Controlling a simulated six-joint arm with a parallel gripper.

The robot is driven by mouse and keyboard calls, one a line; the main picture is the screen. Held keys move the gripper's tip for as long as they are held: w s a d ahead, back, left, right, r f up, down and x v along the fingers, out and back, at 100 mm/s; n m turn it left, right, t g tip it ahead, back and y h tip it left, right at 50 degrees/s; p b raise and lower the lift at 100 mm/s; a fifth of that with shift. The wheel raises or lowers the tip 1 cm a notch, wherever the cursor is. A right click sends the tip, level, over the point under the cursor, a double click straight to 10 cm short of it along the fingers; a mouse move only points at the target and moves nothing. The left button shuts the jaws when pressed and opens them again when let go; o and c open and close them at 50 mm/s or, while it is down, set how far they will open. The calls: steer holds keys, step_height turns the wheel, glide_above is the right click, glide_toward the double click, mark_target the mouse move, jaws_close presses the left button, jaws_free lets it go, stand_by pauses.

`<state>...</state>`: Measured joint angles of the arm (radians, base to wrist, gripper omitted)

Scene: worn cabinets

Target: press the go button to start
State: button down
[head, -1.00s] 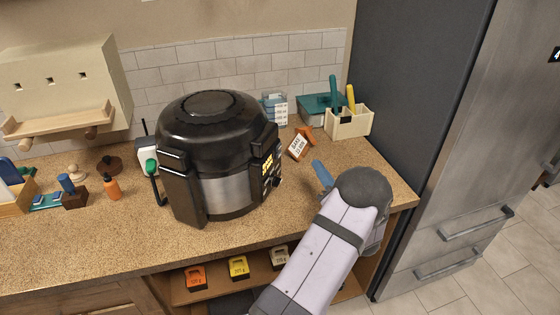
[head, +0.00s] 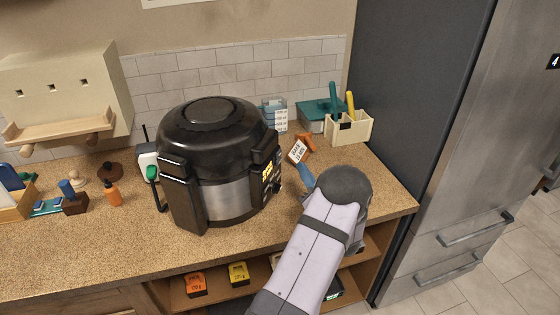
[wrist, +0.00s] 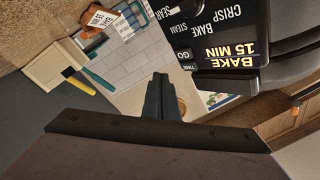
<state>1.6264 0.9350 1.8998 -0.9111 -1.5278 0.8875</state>
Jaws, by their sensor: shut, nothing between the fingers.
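The black and steel cooker (head: 212,150) stands on the counter in the head view, its lit panel (head: 268,172) on the right side. In the wrist view, the panel's display (wrist: 231,54) reads BAKE 15 MIN. The GO button (wrist: 184,55) sits beside the display, with a TIME label just below it. My gripper (wrist: 160,78) is shut and empty. Its fingertips show a little below and left of the GO button; I cannot tell the gap in depth. In the head view my arm hides most of the gripper, right of the cooker.
A small card on an orange stand (head: 298,151) is behind my gripper. A cream caddy (head: 349,127) with teal and yellow handled tools stands by the fridge (head: 455,150). Orange and yellow tagged blocks (head: 238,273) lie on the shelf below. The counter front is clear.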

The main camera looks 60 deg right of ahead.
steer(key=shift+w+a, duration=0.2)
steer(key=shift+w, duration=1.7)
steer(key=shift+w, duration=0.15)
stand_by(0.6)
steer(key=shift+w, duration=0.3)
steer(key=shift+w+b, duration=0.3)
steer(key=shift+w, duration=0.1)
stand_by(1.1)
steer(key=shift+s, duration=0.8)
steer(key=shift+s, duration=0.15)
steer(key=shift+s+d+b, duration=0.2)
steer(key=shift+s+b, duration=0.15)
steer(key=shift+s, duration=2)
